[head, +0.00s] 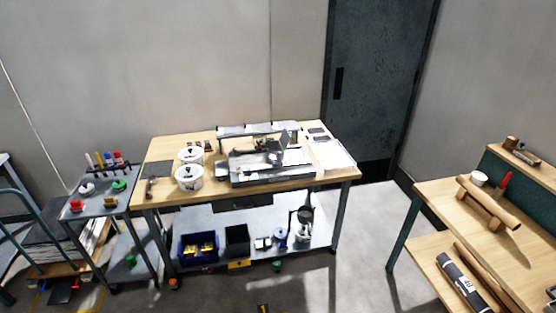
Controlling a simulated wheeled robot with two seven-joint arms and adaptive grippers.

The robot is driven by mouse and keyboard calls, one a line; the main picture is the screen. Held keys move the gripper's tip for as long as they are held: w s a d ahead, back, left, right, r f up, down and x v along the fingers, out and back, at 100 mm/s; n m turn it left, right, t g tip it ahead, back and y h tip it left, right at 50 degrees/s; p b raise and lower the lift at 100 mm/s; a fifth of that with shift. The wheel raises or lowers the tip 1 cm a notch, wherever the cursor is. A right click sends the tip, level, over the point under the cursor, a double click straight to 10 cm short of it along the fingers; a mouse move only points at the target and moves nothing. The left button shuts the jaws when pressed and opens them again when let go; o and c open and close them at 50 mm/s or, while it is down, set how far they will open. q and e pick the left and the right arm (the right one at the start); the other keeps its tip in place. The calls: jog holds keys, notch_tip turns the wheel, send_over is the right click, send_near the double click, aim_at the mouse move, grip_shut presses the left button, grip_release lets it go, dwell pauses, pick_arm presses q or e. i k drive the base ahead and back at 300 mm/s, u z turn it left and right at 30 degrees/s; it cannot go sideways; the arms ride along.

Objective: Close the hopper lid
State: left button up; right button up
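A grey and dark machine (272,181) stands on the middle of the wooden-topped workbench (225,192), some way ahead of me. A small dark plate (286,138) stands up at a tilt from the machine's upper part. It may be the hopper lid, but it is too small to tell for sure. No other hopper can be made out clearly. Neither of my grippers is in the head view, and nothing shows touching the machine.
Two white tubs (189,178) stand left of the machine. A tool cart (100,207) is left of the bench. A wooden bench (455,215) with rolls is at right. Grey floor (365,250) is open between the benches.

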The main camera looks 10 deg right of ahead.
aim_at(285, 137)
jog(key=z, duration=0.4)
jog(key=i, duration=2.25)
jog(key=u, duration=0.35)
